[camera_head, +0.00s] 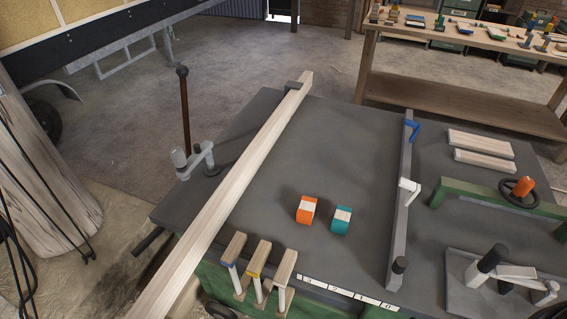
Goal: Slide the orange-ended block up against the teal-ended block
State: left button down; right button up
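The orange-ended block (306,209) lies on the dark grey bench top (290,165), near its front middle. It has a pale wooden middle band and orange ends. The teal-ended block (341,219) lies just to its right and slightly nearer the front, also with a pale middle band. A narrow strip of bench shows between the two blocks, so they are apart. Neither of my grippers is in view, and nothing touches either block.
A long pale beam (230,190) crosses the bench on the left. A grey rail (401,200) with blue and white clamps stands right of the blocks. Wood-handled tools (259,262) stand at the front edge. Bench behind the blocks is clear.

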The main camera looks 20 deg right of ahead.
aim_at(305, 214)
jog(key=k+l+u, duration=0.25)
jog(key=l+u, duration=0.25)
jog(key=k+l+u, duration=0.25)
jog(key=u, duration=0.25)
